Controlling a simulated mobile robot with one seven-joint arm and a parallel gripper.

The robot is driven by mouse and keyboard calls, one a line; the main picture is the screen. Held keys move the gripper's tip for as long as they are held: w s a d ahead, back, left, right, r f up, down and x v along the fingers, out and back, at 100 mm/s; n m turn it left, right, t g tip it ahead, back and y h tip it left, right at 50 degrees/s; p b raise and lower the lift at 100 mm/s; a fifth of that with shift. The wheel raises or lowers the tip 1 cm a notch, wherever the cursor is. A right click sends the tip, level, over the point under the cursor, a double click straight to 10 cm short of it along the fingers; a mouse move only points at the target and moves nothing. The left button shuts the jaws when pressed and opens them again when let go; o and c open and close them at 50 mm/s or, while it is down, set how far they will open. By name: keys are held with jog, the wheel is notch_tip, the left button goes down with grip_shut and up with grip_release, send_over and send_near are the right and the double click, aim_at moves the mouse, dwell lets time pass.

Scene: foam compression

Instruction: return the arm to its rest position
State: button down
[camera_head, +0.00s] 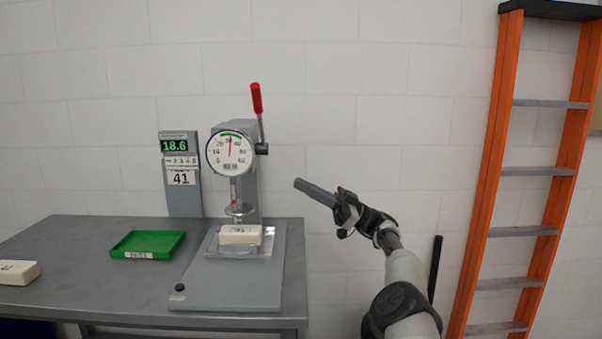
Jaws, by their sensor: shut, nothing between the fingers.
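My gripper (299,184) is shut and empty, held in the air to the right of the press and in front of the wall. It points up and to the left, and my arm runs down from it to the bottom edge of the picture. The press (250,160) has a round dial, a red-knobbed lever (257,98) standing nearly upright, and a plate. A pale foam block (240,235) lies on the press base under the plate. My gripper is apart from the lever and the press.
A grey table (60,240) carries the press, a green tray (147,244), another pale block (18,272) and a display (181,165) reading 18.6. An orange ladder (490,180) leans at the right.

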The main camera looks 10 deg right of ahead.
jog(key=shift+d, duration=0.1)
dwell(0.3)
jog(key=s+a+r+m+g+h, duration=0.2)
jog(key=s+a+h, duration=0.15)
jog(key=a, duration=0.75)
jog(key=s+a+r+m+g+h, duration=0.1)
jog(key=s+a+r+g+h, duration=0.2)
jog(key=a, duration=0.9)
jog(key=s+a+f+m+t+h, duration=0.2)
jog(key=s+a+f+m+h, duration=0.15)
jog(key=s+h, duration=0.2)
jog(key=s+d+f+m+t+h, duration=0.2)
jog(key=s+d+f+m+h, duration=0.15)
jog(key=s+d, duration=0.6)
jog(key=s+d+f+m+t+h, duration=0.25)
jog(key=s+d+m+h, duration=0.3)
jog(key=s, duration=0.65)
jog(key=s+d+f+m+t+h, duration=0.2)
jog(key=s+d+f+m+h, duration=0.15)
jog(key=s+d, duration=0.6)
notch_tip(320, 180, up, 13)
jog(key=a+p, duration=0.1)
jog(key=p, duration=1.3)
jog(key=shift+s+a, duration=0.35)
jog(key=shift+s, duration=0.1)
